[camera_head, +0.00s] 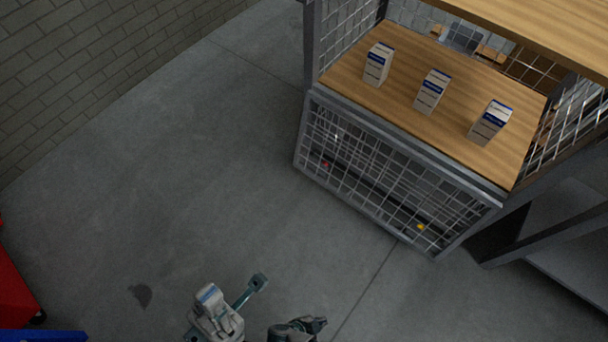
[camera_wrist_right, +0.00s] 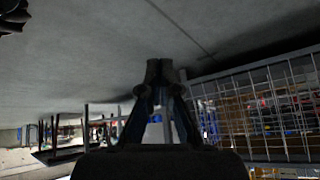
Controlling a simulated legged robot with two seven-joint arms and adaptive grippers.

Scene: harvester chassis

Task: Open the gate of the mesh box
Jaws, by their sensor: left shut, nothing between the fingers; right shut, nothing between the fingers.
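The mesh box (camera_head: 307,120) stands at the right of the head view, with a grey frame and a wooden top. Its front gate (camera_head: 385,185) is a wire mesh panel that looks upright and flush with the frame, so closed. A mesh panel also shows at the right of the right wrist view (camera_wrist_right: 262,105). My left gripper (camera_head: 259,282) is shut and empty at the bottom of the head view, over the floor and apart from the gate. My right gripper (camera_head: 318,324) is to its right, also apart from the gate. It is shut and empty in the wrist view (camera_wrist_right: 160,68).
Three small white and blue cartons (camera_head: 378,63) stand on the wooden surface (camera_head: 400,105). A brick wall (camera_head: 90,70) is at the upper left. A red object (camera_head: 15,280) and a blue edge (camera_head: 40,336) are at the lower left. The concrete floor before the gate is clear.

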